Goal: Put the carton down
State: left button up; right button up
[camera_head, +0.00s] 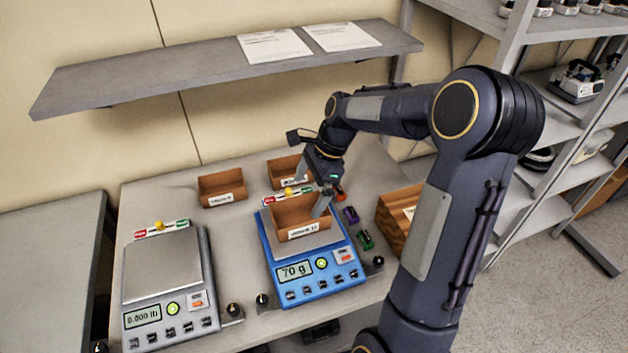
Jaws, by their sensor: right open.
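A brown open carton (297,231) with a white label sits upright on the pan of the blue scale (296,293), whose display reads 70 g. My right gripper (314,202) is at the carton, with one finger at its right side and the other near its back left. The gripper is open. Part of the carton's back edge is hidden by the gripper. My left gripper is not in view.
A grey scale (163,267) stands at the left of the table. Two more cartons stand behind, one at left (222,188) and one at middle (284,171). A wooden box (397,218) is at right. Small coloured items (351,215) lie beside the blue scale. A shelf (190,72) overhangs the back.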

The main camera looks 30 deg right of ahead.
jog(key=s+a+r+n+t, duration=0.2)
jog(key=s+a+r+n, duration=0.2)
jog(key=s+r+n, duration=0.5)
jog(key=s+a+f+n+t, duration=0.2)
jog(key=s+a+n, duration=0.4)
jog(key=s+n, duration=0.4)
jog(key=shift+s+f+h, duration=0.3)
jog(key=shift+s+f, duration=0.15)
jog(key=shift+s, duration=0.8)
